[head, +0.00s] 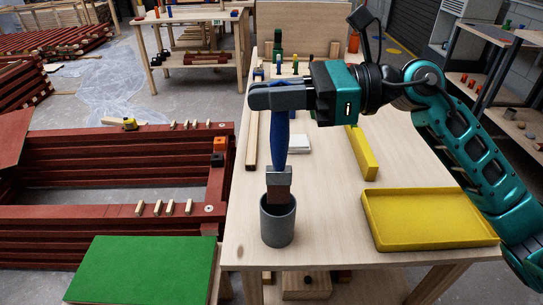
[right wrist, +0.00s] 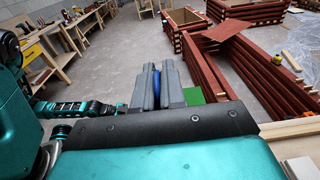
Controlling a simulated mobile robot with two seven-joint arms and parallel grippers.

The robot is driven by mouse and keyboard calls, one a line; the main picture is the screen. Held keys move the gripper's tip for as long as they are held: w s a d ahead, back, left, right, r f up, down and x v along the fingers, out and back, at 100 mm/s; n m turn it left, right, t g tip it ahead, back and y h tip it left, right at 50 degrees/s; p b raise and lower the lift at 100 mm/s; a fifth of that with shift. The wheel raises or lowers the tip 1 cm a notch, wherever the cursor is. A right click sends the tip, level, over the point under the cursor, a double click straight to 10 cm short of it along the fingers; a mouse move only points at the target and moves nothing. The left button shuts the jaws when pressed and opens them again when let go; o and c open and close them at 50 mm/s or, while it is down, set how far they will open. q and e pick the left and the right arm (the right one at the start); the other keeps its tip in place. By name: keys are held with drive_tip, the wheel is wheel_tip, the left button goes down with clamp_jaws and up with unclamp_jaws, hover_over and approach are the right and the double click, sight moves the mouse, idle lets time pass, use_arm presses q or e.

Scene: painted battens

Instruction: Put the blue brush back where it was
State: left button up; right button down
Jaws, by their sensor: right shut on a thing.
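The blue brush (head: 281,150) hangs upright, bristles down, with a grey metal band and brown bristles. My right gripper (head: 280,97) is shut on the upper part of its blue handle, which also shows between the jaws in the right wrist view (right wrist: 157,83). The grey cup (head: 277,228) stands on the wooden table directly below. The bristle end overlaps the cup's mouth; I cannot tell how deep it is inside. My left gripper is not seen; a teal arm of mine shows at the left in the right wrist view.
A yellow tray (head: 430,244) lies on the table right of the cup. A yellow batten (head: 362,153) and a white block (head: 299,144) lie farther back. A green panel (head: 141,270) and red-brown battens (head: 110,172) are left of the table.

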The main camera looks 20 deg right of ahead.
sight(271, 130)
wheel_tip(271, 130, down, 5)
drive_tip(key=shift+f+b, duration=0.2)
drive_tip(key=shift+b, duration=0.1)
wheel_tip(271, 130, down, 4)
drive_tip(key=shift+r+b, duration=0.25)
drive_tip(key=shift+b, duration=0.05)
drive_tip(key=shift+f, duration=0.3)
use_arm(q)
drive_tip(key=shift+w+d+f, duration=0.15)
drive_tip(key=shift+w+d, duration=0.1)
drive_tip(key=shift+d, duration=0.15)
use_arm(e)
drive_tip(key=shift+f, duration=0.15)
drive_tip(key=c, duration=1.7)
unclamp_jaws()
drive_tip(key=shift+f, duration=0.1)
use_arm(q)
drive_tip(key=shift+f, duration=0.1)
use_arm(e)
drive_tip(key=o, duration=0.5)
